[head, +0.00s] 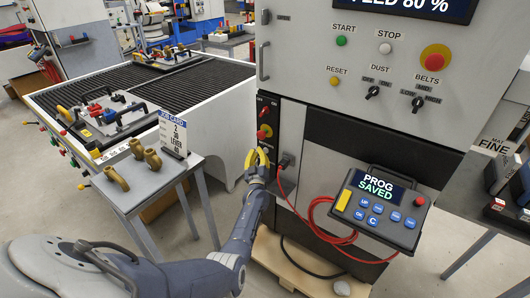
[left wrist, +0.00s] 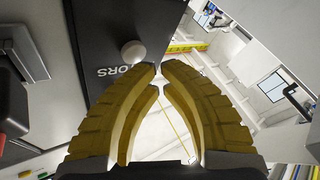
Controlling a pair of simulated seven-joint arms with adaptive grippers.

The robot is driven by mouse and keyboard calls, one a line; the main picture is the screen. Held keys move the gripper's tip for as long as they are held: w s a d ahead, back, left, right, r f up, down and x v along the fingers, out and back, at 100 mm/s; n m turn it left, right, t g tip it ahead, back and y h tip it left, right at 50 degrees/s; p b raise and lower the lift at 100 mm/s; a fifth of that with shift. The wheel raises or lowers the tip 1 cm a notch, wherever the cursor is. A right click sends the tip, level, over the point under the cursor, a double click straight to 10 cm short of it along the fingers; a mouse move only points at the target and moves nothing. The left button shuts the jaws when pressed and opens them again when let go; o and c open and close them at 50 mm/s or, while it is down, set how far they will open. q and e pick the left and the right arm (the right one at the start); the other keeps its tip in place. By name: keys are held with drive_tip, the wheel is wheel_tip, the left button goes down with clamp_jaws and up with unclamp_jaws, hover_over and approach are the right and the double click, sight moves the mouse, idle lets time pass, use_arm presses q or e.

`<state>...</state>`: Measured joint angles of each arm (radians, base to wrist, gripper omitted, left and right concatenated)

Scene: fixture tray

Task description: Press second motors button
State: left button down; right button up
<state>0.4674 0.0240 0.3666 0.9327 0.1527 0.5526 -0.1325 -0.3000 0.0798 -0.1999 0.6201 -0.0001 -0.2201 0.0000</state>
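My left gripper (head: 257,158) is in front of the dark side panel (head: 267,118) of the grey machine. Its yellow fingers are brought together, with the tips almost meeting in the left wrist view (left wrist: 160,69), and nothing is between them. In that view a round pale button (left wrist: 133,53) sits on the dark panel just up and left of the fingertips, apart from them. Lettering ending in "ORS" (left wrist: 123,71) is beside it; the rest of the word is cut off or hidden. In the head view, a red button (head: 265,111) shows on the panel above the gripper. My right gripper is not in view.
A red cable (head: 316,215) runs from the panel to a pendant (head: 378,210) reading "PROG SAVED". START (head: 341,41) and STOP (head: 385,48) buttons are on the machine's upper face. A small table (head: 150,183) holds brass parts (head: 117,178) and a job card (head: 173,134).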

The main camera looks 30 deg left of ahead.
use_arm(q)
drive_tip(key=shift+w, duration=0.25)
drive_tip(key=shift+w, duration=0.45)
idle(0.9)
drive_tip(key=shift+s, duration=0.9)
drive_tip(key=shift+s+a, duration=0.15)
drive_tip(key=shift+s, duration=1.1)
drive_tip(key=shift+s+a, duration=0.1)
drive_tip(key=shift+s, duration=1.15)
